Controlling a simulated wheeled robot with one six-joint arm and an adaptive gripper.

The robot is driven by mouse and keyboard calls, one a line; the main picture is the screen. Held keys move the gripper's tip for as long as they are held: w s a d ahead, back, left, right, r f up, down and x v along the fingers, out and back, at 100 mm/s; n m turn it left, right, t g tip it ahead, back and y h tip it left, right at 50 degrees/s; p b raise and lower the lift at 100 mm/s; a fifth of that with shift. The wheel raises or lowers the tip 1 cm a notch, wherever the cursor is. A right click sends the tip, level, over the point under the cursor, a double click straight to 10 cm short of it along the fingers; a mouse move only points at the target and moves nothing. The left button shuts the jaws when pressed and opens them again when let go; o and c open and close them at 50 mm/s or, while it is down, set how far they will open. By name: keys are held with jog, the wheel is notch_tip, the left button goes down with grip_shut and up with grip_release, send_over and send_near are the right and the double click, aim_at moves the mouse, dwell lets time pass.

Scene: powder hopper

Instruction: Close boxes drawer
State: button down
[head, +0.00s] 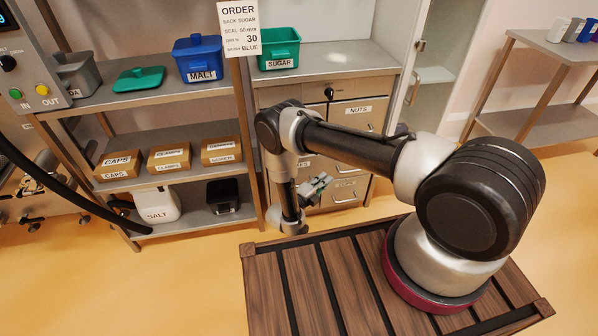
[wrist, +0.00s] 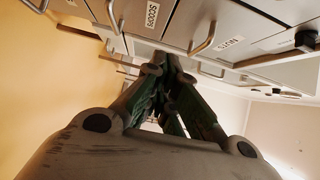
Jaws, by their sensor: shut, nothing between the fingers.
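In the wrist view my gripper (wrist: 168,62) is shut and empty, close to the drawer fronts. I cannot tell whether the fingers touch a front.
A shelf unit (head: 140,97) at left holds a blue MALT bin (head: 197,60), several cardboard boxes and a white SALT container (head: 157,204). A green SUGAR bin (head: 278,48) stands on the cabinet top. A tall cabinet door (head: 416,65) stands open at right. Floor is clear at right.

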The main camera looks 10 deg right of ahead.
jog(key=s+d+f+m+g, duration=0.3)
jog(key=s+d+f+g, duration=0.15)
jog(key=d, duration=0.45)
jog(key=s+d+f+m+g, duration=0.2)
jog(key=s+d+f+g, duration=0.25)
jog(key=d, duration=0.45)
jog(key=s+a+f+m+g+y, duration=0.3)
jog(key=s+f+m+g+y, duration=0.25)
jog(key=s+f+y, duration=0.65)
jog(key=w+a+r+m+t+y, duration=0.1)
jog(key=w+a+m+t+y, duration=0.15)
jog(key=a+y, duration=0.35)
jog(key=w+a+m+t+y, duration=0.15)
jog(key=w+a+y, duration=0.25)
jog(key=a, duration=0.5)
jog(key=w+a+r+m+t+y, duration=0.1)
jog(key=w+r+t+y, duration=0.2)
jog(key=w+r+t, duration=0.55)
jog(key=w+a+r+m+t+y, duration=0.1)
jog(key=w+r+t+y, duration=0.3)
jog(key=r, duration=0.7)
jog(key=w+a+h, duration=0.1)
jog(key=w+a, duration=0.6)
jog(key=w, duration=0.4)
jog(key=shift+w, duration=0.35)
